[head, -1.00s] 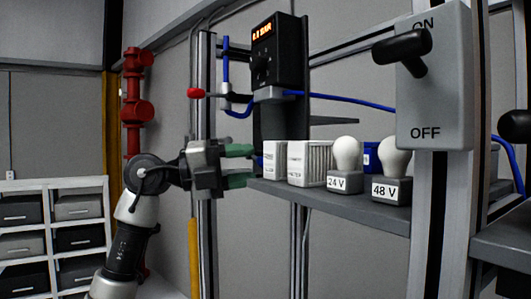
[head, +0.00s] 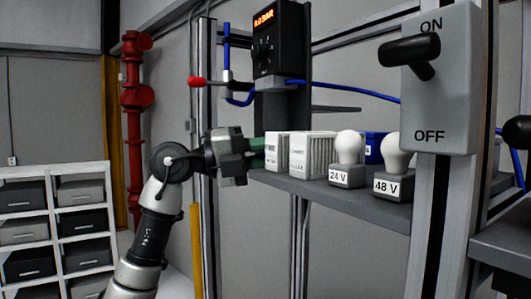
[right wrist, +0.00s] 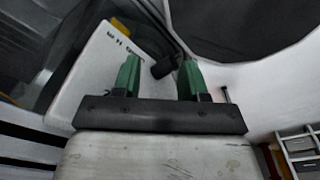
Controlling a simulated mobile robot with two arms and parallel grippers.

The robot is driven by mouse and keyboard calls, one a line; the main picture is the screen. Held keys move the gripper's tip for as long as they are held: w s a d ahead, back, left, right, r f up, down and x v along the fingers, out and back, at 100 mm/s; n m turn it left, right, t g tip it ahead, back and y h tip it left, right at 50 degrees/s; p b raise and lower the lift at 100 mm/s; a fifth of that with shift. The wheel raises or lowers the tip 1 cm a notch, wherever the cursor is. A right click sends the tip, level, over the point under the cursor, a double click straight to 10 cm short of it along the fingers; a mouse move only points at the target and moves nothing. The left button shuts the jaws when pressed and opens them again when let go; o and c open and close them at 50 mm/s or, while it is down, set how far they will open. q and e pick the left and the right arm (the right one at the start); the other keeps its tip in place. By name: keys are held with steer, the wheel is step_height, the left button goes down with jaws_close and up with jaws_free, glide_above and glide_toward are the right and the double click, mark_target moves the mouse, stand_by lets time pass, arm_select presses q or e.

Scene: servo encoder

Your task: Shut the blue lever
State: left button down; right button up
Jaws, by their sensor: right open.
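I cannot make out a clearly blue lever in these views. In the head view, a small red-tipped handle (head: 198,81) sticks out left beside a blue hose (head: 240,101) on the rear frame. A large switch box (head: 445,110) marked ON and OFF has a black lever (head: 412,50) near ON. My left gripper (head: 257,153) is at the left end of the shelf, beside white boxes. Its green fingers are partly hidden, so its opening is unclear. In the right wrist view, my right gripper (right wrist: 158,78) is open and empty, its green fingers apart.
The grey shelf (head: 300,185) holds white boxes (head: 310,155), bulbs marked 24 V (head: 347,174) and 48 V (head: 393,186), and a blue object (head: 374,146). A black gauge box (head: 278,45) stands above. Metal uprights flank the shelf. A drawer rack (head: 55,230) stands at left.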

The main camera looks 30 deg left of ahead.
arm_select(q)
steer(key=shift+r+n+t+p, duration=0.2)
steer(key=shift+r+n+t, duration=0.1)
steer(key=shift+n, duration=0.5)
steer(key=shift+r+n+t+p, duration=0.2)
steer(key=shift+r+n, duration=0.1)
steer(key=shift+n, duration=0.5)
steer(key=c, duration=1)
jaws_free()
steer(key=b+v, duration=0.5)
steer(key=v, duration=0.6)
steer(key=shift+f, duration=0.15)
steer(key=shift+w, duration=0.1)
